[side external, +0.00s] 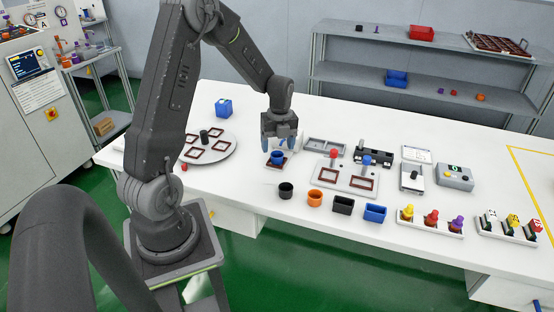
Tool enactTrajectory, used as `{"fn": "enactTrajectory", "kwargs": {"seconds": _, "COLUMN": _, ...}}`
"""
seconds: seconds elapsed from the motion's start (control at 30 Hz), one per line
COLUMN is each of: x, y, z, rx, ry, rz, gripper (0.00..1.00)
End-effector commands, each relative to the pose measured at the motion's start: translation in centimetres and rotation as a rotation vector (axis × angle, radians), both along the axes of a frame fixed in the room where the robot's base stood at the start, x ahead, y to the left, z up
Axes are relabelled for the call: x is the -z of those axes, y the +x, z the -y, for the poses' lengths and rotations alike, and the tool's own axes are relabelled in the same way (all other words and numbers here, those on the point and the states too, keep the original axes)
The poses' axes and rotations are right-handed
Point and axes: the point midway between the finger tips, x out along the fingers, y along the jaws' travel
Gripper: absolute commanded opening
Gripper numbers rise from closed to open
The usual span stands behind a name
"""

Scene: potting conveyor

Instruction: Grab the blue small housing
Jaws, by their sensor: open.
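A small blue round housing (277,158) sits in a dark red square holder (270,166) on the white table, left of the picture's middle. My gripper (278,146) points straight down over it. Its two blue fingers are apart, one at each side of the housing's top as seen here. I cannot tell whether they touch it. A larger blue rectangular housing (375,213) stands near the front edge, beside a black rectangular one (343,205), an orange round one (315,198) and a black round one (286,190).
A round turntable (225,155) with dark red frames is left of my gripper; a blue box (223,107) stands behind it. A plate with red and blue knobs (345,184) is close on the right. Stands with coloured parts (431,225) line the front right.

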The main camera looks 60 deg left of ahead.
Motion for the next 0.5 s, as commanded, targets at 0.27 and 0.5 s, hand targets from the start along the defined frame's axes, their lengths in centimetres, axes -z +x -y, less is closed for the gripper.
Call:
{"fn": "enactTrajectory", "kwargs": {"seconds": 0.27, "x": 3.7, "y": 0.0, "z": 0.0, "rx": 0.001, "ry": -0.002, "rz": -0.002, "gripper": 0.71}}
{"fn": "enactTrajectory", "kwargs": {"seconds": 0.5, "x": 3.9, "y": 0.0, "z": -0.1, "rx": 0.001, "ry": -0.001, "rz": -0.001, "gripper": 0.71}}
